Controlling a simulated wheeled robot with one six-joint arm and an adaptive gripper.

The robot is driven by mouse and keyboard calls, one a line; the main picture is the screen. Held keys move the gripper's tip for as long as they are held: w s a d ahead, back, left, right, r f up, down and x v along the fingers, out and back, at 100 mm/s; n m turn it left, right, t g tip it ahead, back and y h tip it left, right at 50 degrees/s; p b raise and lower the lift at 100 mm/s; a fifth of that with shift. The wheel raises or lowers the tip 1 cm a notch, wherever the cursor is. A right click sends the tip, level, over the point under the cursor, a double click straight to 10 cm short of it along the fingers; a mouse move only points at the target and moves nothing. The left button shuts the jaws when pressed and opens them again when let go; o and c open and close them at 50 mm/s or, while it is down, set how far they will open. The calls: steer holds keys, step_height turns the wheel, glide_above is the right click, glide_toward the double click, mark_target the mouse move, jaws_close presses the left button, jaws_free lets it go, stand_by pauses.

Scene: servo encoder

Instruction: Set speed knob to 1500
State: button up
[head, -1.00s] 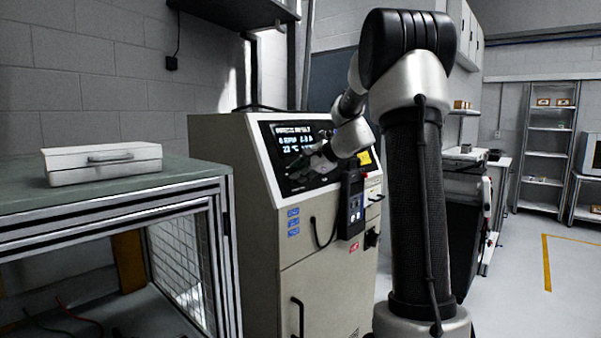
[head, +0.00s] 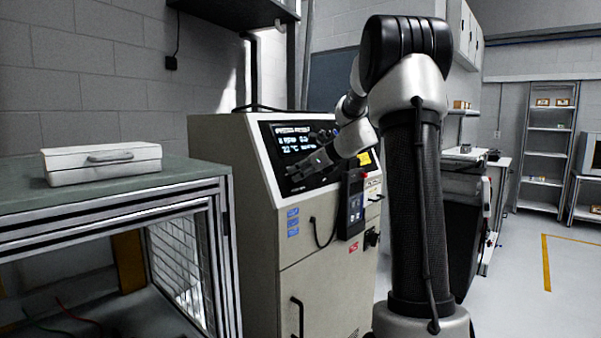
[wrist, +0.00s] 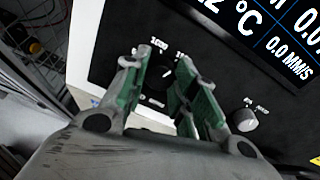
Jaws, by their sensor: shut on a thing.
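The speed knob (wrist: 158,84) is a dark round dial on the black panel in the wrist view. A short white mark on it points to the upper right. White scale print shows around it, with 1000 above and a partly covered label to its right. My gripper (wrist: 157,66) has its green-lined fingers on both sides of the knob, shut on it. In the head view my gripper (head: 297,172) is at the lower part of the sloped panel, and the knob cannot be made out there.
A second, pale knob (wrist: 245,121) sits to the right in the wrist view. The lit display (head: 292,140) is above my gripper on the beige cabinet (head: 235,190). A black pendant (head: 351,203) hangs on the cabinet front. A workbench with a white case (head: 103,164) stands at left.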

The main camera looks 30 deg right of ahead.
steer(key=shift+f+m, duration=0.1)
steer(key=shift+m, duration=0.4)
steer(key=o, duration=1.1)
steer(key=shift+d, duration=0.1)
steer(key=shift+c, duration=0.2)
steer(key=v, duration=1.2)
steer(key=shift+d, duration=0.1)
